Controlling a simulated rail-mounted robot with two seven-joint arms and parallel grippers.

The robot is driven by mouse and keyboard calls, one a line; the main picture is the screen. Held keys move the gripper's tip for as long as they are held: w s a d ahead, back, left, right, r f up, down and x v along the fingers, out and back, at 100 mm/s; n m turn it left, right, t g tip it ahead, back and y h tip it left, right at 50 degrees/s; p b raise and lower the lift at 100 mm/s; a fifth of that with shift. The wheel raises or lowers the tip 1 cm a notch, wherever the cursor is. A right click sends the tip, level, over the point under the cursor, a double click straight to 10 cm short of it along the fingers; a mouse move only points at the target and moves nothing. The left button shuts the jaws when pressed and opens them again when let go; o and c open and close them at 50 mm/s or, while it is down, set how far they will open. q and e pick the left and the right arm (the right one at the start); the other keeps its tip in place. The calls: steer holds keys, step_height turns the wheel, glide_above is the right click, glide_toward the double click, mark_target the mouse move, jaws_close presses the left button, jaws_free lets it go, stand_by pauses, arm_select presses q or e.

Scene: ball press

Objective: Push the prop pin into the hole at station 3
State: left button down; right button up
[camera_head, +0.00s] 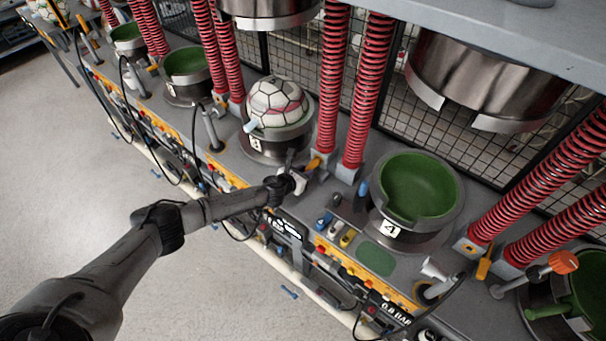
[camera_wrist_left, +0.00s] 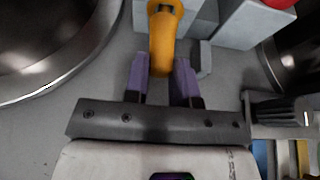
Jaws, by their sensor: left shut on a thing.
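The prop pin (camera_head: 313,163) has a yellow-orange handle and is beside station 3, near the foot of the red springs. It also shows in the left wrist view (camera_wrist_left: 164,40), between my finger tips. My left gripper (camera_head: 302,172) is shut on the handle; its purple fingers (camera_wrist_left: 161,78) stand on either side of it. Station 3 (camera_head: 275,142) is a round metal cup with a white number plate, holding a white panelled ball (camera_head: 277,102). The pin's far end meets a grey block (camera_wrist_left: 202,22) at the top of the wrist view. The hole itself is hidden. My right gripper is not in view.
Station 4's green-lined cup (camera_head: 415,195) stands to the right, with buttons and levers (camera_head: 338,232) in front. Red springs (camera_head: 367,90) rise behind my gripper. A metal press head (camera_head: 480,80) hangs over the right side. Cables loop along the bench's front.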

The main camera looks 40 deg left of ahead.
arm_select(q)
steer(key=shift+w, duration=0.6)
steer(key=c, duration=0.9)
jaws_free()
steer(key=shift+o, duration=0.2)
steer(key=shift+s, duration=0.1)
steer(key=shift+s+r, duration=0.2)
steer(key=p+v, duration=0.1)
steer(key=v, duration=1)
steer(key=shift+s, duration=0.2)
steer(key=shift+v, duration=0.9)
steer(key=shift+w, duration=0.1)
